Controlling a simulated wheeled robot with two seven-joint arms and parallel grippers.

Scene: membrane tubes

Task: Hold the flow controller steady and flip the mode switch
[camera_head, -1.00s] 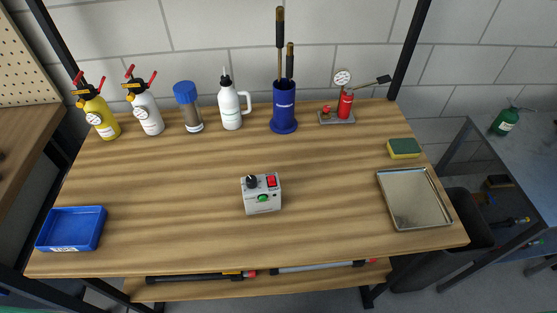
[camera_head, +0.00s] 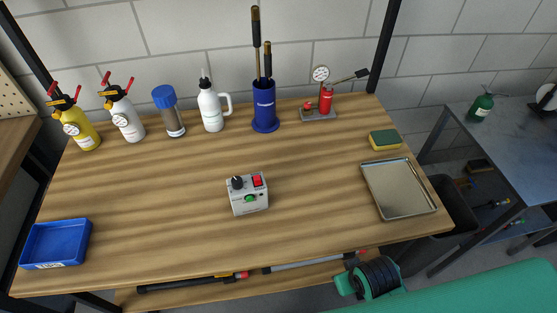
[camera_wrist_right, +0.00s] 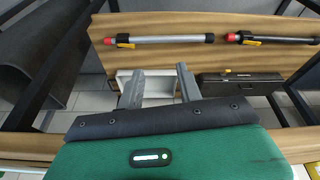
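The flow controller (camera_head: 248,194) is a small grey box standing on the middle of the wooden table. Its top carries a black knob (camera_head: 237,183), a red switch (camera_head: 257,181) and a green button (camera_head: 250,198). The switch's exact position is too small to tell. My right arm shows at the lower right of the head view, below the table's front edge and away from the controller. In the right wrist view my right gripper (camera_wrist_right: 160,88) has its two grey fingers apart with nothing between them. My left gripper is in no view.
A blue tray (camera_head: 85,241) stands at the left front, a metal tray (camera_head: 368,194) at the right with a sponge (camera_head: 385,140) behind it. Bottles, a blue holder (camera_head: 264,108) and a gauge pump (camera_head: 319,112) line the back. The table around the controller is clear.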

